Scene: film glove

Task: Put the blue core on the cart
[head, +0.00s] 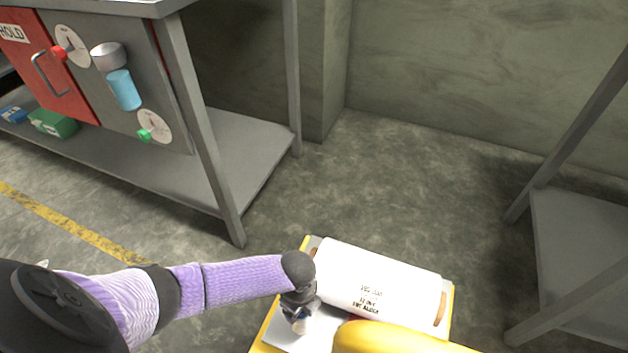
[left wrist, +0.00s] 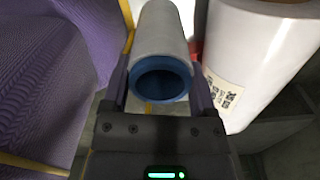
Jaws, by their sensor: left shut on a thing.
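The blue core (left wrist: 161,45), a pale grey tube with a blue inner lining at its open end, is between the fingers of my left gripper (left wrist: 162,90) in the left wrist view. My left gripper is shut on it. In the head view the left gripper (head: 301,308) is low at the left end of the cart (head: 449,302), a yellow-edged platform. Only a small part of the core shows there. I cannot tell whether the core touches the cart top. My right gripper is not in view.
A large white roll (head: 375,278) with printed text lies on the cart, close right of the core; it also shows in the left wrist view (left wrist: 265,50). A grey bench (head: 245,160) with a panel stands at left. A grey shelf (head: 580,235) stands at right. Floor between is clear.

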